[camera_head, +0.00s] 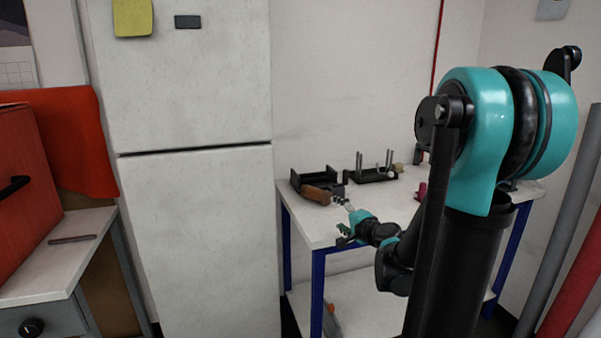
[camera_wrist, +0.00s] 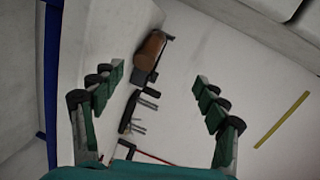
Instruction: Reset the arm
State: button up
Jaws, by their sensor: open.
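My gripper (camera_head: 345,229) is at the front left edge of the white table with blue legs (camera_head: 316,228) in the head view. In the wrist view, the fingers of my gripper (camera_wrist: 155,93) are spread wide apart with nothing between their tips. My teal and black arm (camera_head: 478,135) reaches over the table from the right. Its lower links and the far side of the wrist are partly hidden behind the upper arm.
A black tray (camera_head: 313,177) with a brown item (camera_head: 318,195) and a black rack with upright pegs (camera_head: 374,174) stand at the table's back. A white fridge (camera_head: 200,230) stands left of the table. A red case (camera_head: 30,190) sits on the left counter (camera_head: 30,275).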

jog(key=s+a+f+n+g, duration=0.3)
jog(key=s+f+n, duration=0.2)
jog(key=s, duration=0.2)
jog(key=s+d+f+n+g+h, duration=0.3)
jog(key=s+d+f, duration=0.1)
jog(key=s, duration=0.5)
jog(key=s+d+f+n+g+h, duration=0.3)
jog(key=s+f, duration=0.4)
jog(key=s, duration=0.3)
jog(key=shift+d+f+n+g, duration=0.3)
jog(key=shift+d+g, duration=0.4)
jog(key=shift+d, duration=0.55)
